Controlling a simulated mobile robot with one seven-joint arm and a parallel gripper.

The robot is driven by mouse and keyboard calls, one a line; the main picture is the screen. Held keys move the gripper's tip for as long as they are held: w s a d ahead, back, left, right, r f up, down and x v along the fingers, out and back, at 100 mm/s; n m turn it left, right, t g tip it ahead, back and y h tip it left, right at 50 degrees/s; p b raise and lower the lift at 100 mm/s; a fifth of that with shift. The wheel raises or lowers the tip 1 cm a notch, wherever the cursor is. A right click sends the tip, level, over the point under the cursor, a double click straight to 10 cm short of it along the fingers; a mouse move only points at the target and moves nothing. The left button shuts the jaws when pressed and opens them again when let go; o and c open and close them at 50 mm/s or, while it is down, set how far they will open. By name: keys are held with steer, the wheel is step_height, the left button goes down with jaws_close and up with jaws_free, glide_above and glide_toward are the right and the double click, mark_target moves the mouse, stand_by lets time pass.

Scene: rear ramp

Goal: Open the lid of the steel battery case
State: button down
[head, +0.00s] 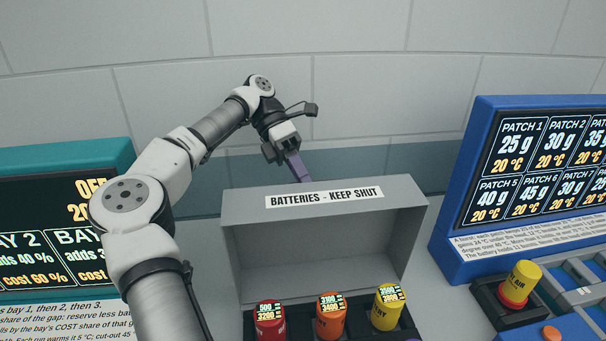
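The steel battery case's grey lid (235,235) stands raised, its hollow inside facing me. A white label reading "BATTERIES - KEEP SHUT" (324,197) is on its upper face. Below it, a red battery (270,326), an orange battery (331,322) and a yellow battery (387,314) stand upright in a dark holder. My gripper (299,168) is at the lid's far upper edge, left of its middle, with its purple fingers pointing down. The lid may hide the fingertips. I cannot tell whether they touch the lid or how far apart they are.
A teal-framed display (70,160) stands at the left, behind my arm. A tiled wall (370,90) rises behind, with free air above the case.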

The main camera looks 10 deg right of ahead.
steer(key=shift+f, duration=0.5)
steer(key=c, duration=1.5)
jaws_free()
steer(key=shift+w+d, duration=0.1)
steer(key=shift+d, duration=0.05)
steer(key=shift+o, duration=0.2)
steer(key=shift+r, duration=0.15)
steer(key=shift+r, duration=0.15)
